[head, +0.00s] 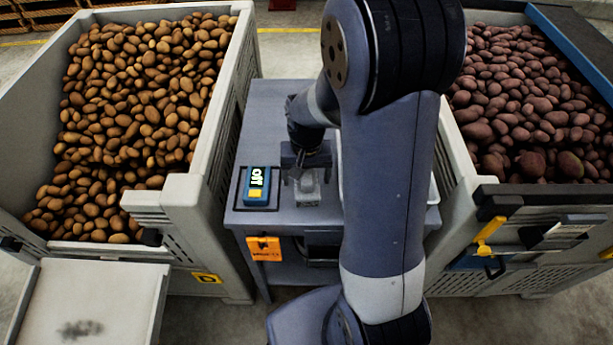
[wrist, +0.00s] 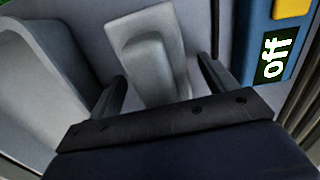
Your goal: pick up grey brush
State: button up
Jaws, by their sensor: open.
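The grey brush (wrist: 150,62) lies on the small grey table between the two big bins. In the wrist view it sits between the two fingers of my gripper (wrist: 163,85), which are apart, one on each side, with a gap to each. In the head view my gripper (head: 305,170) is low over the table, and the brush (head: 307,190) shows just below and in front of it. My arm covers the right part of the table. The underside of the brush is hidden.
A blue device (head: 257,187) reading "off" stands just left of the brush. A pale tray (head: 432,190) is on the right, partly behind my arm. A bin of brown potatoes (head: 246,50) stands left, and a bin of red potatoes (head: 462,165) right. An orange tag (head: 264,249) hangs in front.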

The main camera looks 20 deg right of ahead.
jog(key=shift+s+f, duration=0.1)
jog(key=shift+f, duration=0.15)
jog(key=shift+c, duration=0.4)
jog(key=c, duration=1.1)
